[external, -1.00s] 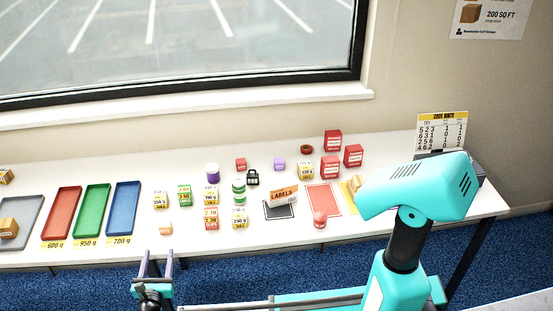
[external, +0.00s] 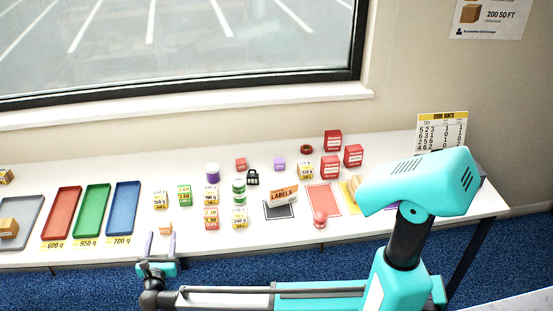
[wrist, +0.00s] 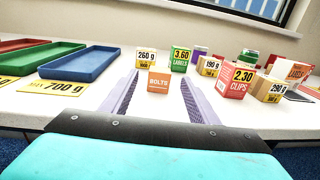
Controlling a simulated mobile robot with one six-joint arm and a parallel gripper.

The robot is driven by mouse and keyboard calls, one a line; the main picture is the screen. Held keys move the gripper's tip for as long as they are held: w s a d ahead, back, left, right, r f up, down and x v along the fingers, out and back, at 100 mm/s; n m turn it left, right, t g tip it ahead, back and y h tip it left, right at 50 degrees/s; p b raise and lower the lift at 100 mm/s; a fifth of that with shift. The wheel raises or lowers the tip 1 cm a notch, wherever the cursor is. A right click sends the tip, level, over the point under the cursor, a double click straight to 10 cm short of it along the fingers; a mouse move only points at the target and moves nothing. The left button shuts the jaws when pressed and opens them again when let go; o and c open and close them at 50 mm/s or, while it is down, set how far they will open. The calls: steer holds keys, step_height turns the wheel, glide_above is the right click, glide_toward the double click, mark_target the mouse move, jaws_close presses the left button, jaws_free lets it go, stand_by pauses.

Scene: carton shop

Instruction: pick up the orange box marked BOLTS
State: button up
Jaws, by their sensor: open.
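The small orange box marked BOLTS (wrist: 159,82) stands upright on the white table in the wrist view, ahead of my gripper (wrist: 157,95) and between the lines of its two fingers. In the external view the same box (external: 165,228) is near the table's front edge. My gripper (external: 161,243) is open and empty, with its fingers just in front of the box and apart from it.
A blue tray (wrist: 82,64) lies to the left, with a 700 g label (wrist: 55,88). The table between tray and orange box is clear.

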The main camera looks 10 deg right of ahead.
mark_target(164, 228)
steer(key=shift+w, duration=0.1)
steer(key=shift+w+d+r+p, duration=0.1)
steer(key=shift+w+p, duration=0.1)
steer(key=shift+w, duration=0.65)
steer(key=shift+w+d+f+p, duration=0.1)
steer(key=shift+w+p, duration=0.1)
steer(key=shift+w, duration=0.6)
steer(key=shift+w+d+r+p, duration=0.1)
steer(key=shift+w+p, duration=0.1)
steer(key=shift+w, duration=0.65)
steer(key=c, duration=1.2)
steer(key=shift+a+r, duration=0.1)
steer(key=shift+c, duration=0.2)
steer(key=shift+r, duration=0.75)
step_height(164, 228, up, 2)
steer(key=shift+b, duration=0.4)
steer(key=s+d+r+b, duration=0.1)
steer(key=s+d, duration=0.8)
steer(key=d, duration=0.4)
steer(key=shift+s+r+b, duration=0.15)
steer(key=shift+s+b, duration=0.05)
steer(key=shift+b, duration=0.15)
